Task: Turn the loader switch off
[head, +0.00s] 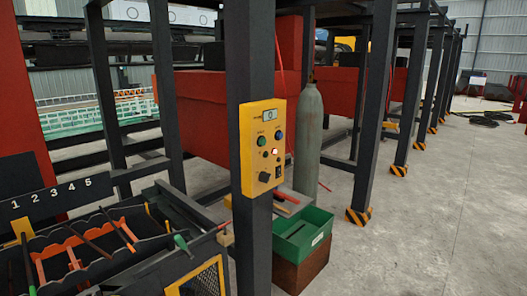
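Lower down are a black knob (264,177) and a small black switch (278,173). The labels are too small to read, so I cannot tell which control is the loader switch or its setting. My gripper is not in view.
A grey gas cylinder (308,135) stands behind the box's post. A green bin (303,236) sits below on a brown block (302,270). A numbered rack (55,200) with rods is at lower left. Concrete floor (430,225) is open at right, beside striped post feet (358,216).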

